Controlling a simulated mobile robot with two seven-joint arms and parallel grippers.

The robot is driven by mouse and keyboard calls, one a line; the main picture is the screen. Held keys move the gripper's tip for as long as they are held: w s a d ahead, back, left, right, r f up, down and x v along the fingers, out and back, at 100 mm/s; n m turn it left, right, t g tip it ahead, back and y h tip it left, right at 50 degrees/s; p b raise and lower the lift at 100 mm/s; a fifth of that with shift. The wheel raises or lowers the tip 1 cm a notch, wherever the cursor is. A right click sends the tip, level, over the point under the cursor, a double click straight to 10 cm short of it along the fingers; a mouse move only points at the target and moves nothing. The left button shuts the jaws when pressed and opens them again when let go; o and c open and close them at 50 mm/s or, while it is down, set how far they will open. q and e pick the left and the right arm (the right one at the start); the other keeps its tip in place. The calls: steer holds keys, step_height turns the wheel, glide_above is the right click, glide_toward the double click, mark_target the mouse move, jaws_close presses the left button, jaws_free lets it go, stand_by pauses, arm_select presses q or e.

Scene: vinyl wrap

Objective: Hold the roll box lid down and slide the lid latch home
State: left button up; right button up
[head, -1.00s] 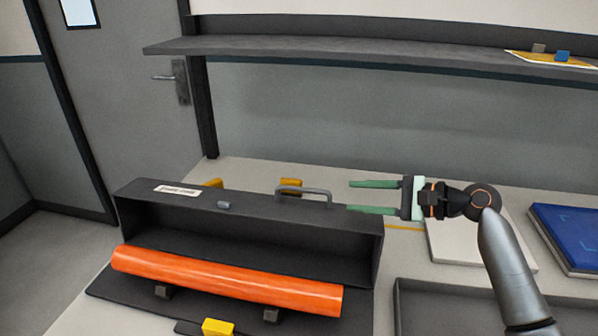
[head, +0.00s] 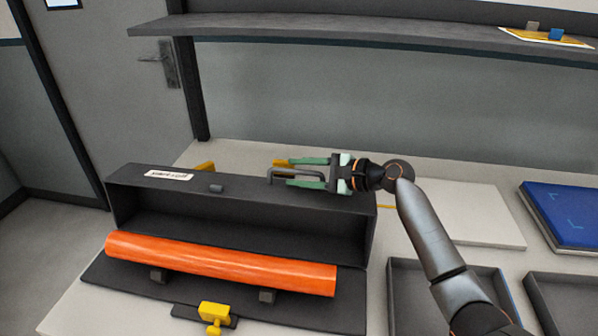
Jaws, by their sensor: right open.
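The roll box is black, with its lid (head: 240,192) tilted up and open behind the base (head: 130,280). An orange roll (head: 220,263) lies in front of the lid on small dark supports. A grey handle (head: 295,172) stands on the lid's top edge. A yellow latch (head: 214,315) sits at the base's front edge. My right gripper (head: 302,171) is open, its green fingers pointing left on either side of the handle; I cannot tell whether they touch it. My left gripper is not in view.
Dark open trays (head: 405,300) stand to the right of the box. A pale board (head: 470,215) and a blue case (head: 570,215) lie behind them. A wall shelf (head: 330,32) runs above the table.

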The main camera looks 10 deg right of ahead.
jaws_close()
stand_by(0.4)
stand_by(1.1)
